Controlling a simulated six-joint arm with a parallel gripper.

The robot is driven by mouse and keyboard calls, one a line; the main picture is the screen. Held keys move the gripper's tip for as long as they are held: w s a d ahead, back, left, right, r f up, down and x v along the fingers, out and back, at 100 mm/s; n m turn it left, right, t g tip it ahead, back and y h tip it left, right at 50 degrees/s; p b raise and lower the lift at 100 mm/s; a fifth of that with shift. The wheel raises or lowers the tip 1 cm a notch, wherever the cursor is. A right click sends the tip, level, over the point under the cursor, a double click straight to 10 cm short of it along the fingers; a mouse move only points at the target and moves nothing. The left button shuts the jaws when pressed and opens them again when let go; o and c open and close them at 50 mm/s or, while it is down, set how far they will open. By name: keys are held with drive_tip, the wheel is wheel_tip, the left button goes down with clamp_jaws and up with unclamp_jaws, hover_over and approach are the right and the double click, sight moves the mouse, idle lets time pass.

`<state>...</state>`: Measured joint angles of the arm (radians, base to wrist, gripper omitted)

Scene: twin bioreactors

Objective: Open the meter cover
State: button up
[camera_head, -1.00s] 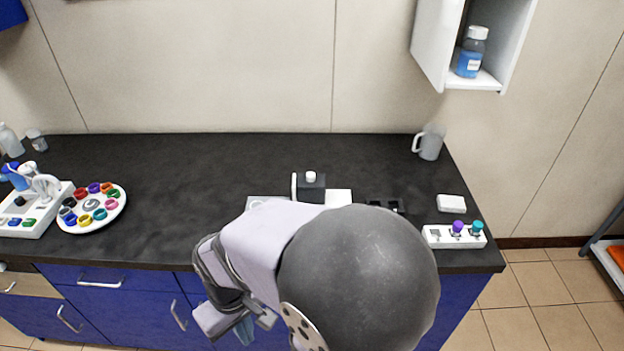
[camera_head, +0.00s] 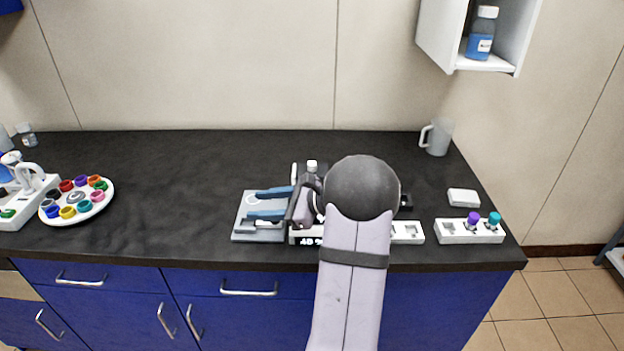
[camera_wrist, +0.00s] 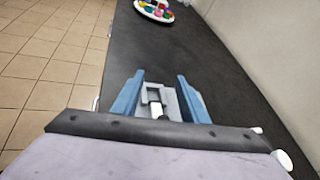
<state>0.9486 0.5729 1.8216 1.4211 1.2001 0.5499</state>
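My gripper (camera_head: 252,204) points left over the workbench, with its two blue fingers apart. The fingers also frame the wrist view (camera_wrist: 160,76), with a light grey part showing between them; I cannot tell what it is. In the head view a flat light-grey plate (camera_head: 247,228) lies below the fingers. A dark display with white digits (camera_head: 306,241) shows at the front beside the plate, partly hidden by my arm. A dark block with a white knob (camera_head: 312,165) stands behind my gripper. I cannot tell which part is the meter cover.
A white rack with purple and teal knobs (camera_head: 456,236) stands at the right, with a white box (camera_head: 463,197) and a mug (camera_head: 437,137) behind it. A round tray of coloured caps (camera_head: 104,206) is at the left. The dark worktop (camera_head: 180,180) between is clear.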

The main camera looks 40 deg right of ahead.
sight(316, 166)
drive_tip(key=d+m+t+h, duration=0.1)
drive_tip(key=d, duration=0.3)
drive_tip(key=s+d+m+t+h+b, duration=0.1)
drive_tip(key=d+m, duration=0.1)
drive_tip(key=d, duration=0.2)
drive_tip(key=d+m+t+h, duration=0.1)
drive_tip(key=d+t, duration=0.1)
drive_tip(key=d, duration=0.2)
drive_tip(key=shift+s+d+r+m, duration=0.2)
drive_tip(key=shift+s+m, duration=0.1)
drive_tip(key=shift+m, duration=0.1)
drive_tip(key=s+d+m+h, duration=0.1)
drive_tip(key=d, duration=0.1)
drive_tip(key=s+d+m+t+h+b, duration=0.1)
drive_tip(key=d, duration=0.2)
drive_tip(key=s+d+r+m+h, duration=0.1)
drive_tip(key=d, duration=0.1)
drive_tip(key=shift+d+t+b, duration=0.25)
drive_tip(key=shift+t+b, duration=0.05)
drive_tip(key=shift+t, duration=0.1)
drive_tip(key=shift+w+p, duration=0.9)
drive_tip(key=shift+w, duration=2.85)
